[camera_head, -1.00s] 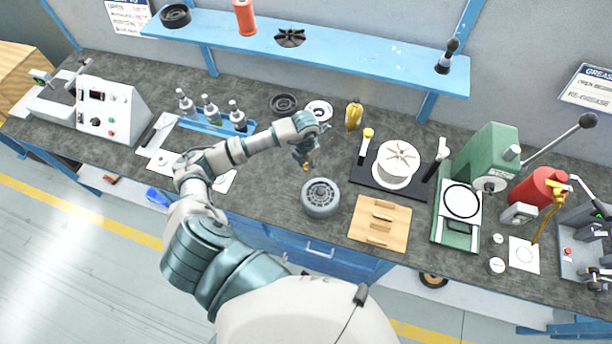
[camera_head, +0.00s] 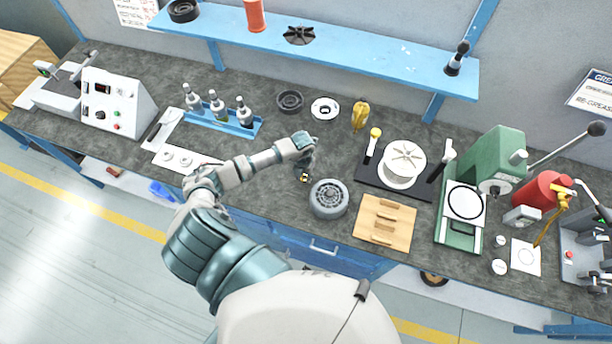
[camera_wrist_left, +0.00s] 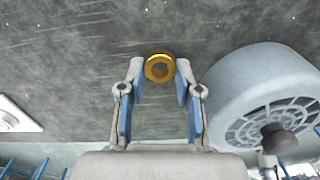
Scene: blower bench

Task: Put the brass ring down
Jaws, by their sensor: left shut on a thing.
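The brass ring (camera_wrist_left: 159,67) is small and gold-coloured. In the left wrist view it sits between the fingertips of my left gripper (camera_wrist_left: 159,75), which is shut on it. The ring hangs over or close to the dark bench top; I cannot tell whether it touches. In the head view the left gripper (camera_head: 304,173) is low over the bench, just left of a round grey finned housing (camera_head: 328,199). The ring is only a tiny gold spot there, partly hidden by the fingers. My right gripper is not in view.
The grey housing also stands close on the right in the left wrist view (camera_wrist_left: 262,95). A wooden block tray (camera_head: 384,222) lies right of it. A black ring (camera_head: 290,101) and white disc (camera_head: 325,108) lie behind. A blue bottle rack (camera_head: 222,118) stands left.

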